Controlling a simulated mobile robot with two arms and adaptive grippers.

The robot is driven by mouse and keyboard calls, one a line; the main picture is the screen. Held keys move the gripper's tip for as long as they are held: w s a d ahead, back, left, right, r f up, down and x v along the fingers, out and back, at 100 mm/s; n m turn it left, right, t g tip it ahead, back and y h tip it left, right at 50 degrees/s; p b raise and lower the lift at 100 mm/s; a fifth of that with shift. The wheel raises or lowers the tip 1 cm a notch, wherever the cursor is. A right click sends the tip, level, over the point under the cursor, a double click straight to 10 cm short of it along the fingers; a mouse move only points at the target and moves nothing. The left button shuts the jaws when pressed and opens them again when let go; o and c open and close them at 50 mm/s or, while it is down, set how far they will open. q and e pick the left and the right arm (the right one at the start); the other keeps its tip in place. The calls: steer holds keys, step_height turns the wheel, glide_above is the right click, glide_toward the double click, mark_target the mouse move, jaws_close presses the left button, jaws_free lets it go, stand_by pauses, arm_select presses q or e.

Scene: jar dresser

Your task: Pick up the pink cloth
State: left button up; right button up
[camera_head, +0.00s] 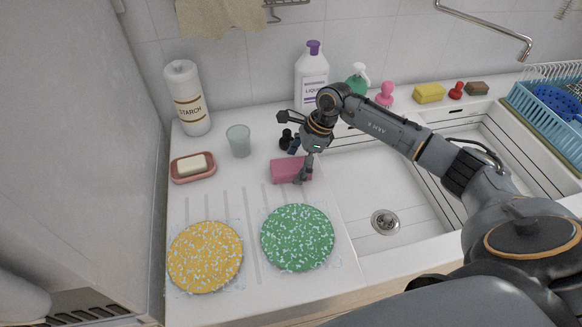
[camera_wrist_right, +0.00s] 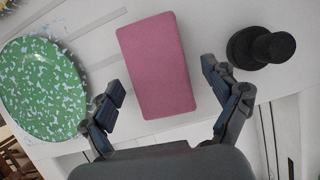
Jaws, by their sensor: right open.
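The pink cloth (camera_head: 285,171) is a folded, flat rectangular block on the white counter, just left of the sink in the head view. In the right wrist view the pink cloth (camera_wrist_right: 157,66) lies between and ahead of the fingers. My right gripper (camera_head: 300,161) is above and beside the cloth and covers its right end in the head view. In the right wrist view my right gripper (camera_wrist_right: 170,100) is open and empty, one finger on either side of the cloth's near end. My left gripper is not in view.
A black stopper (camera_wrist_right: 262,48) stands close to the right finger. A green speckled plate (camera_head: 297,238) and a yellow one (camera_head: 205,256) lie in front. A glass (camera_head: 239,141), soap dish (camera_head: 193,174) and starch bottle (camera_head: 187,97) stand left. The sink (camera_head: 385,175) opens right.

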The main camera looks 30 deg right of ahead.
steer(key=c, duration=1.2)
steer(key=shift+r, duration=0.1)
steer(key=shift+c, duration=0.2)
steer(key=shift+r+b, duration=0.5)
steer(key=shift+b, duration=0.1)
steer(key=s+a+r+b, duration=0.3)
steer(key=s+r+b, duration=0.3)
steer(key=s+r, duration=0.6)
steer(key=shift+s+a, duration=0.3)
steer(key=shift+s, duration=0.5)
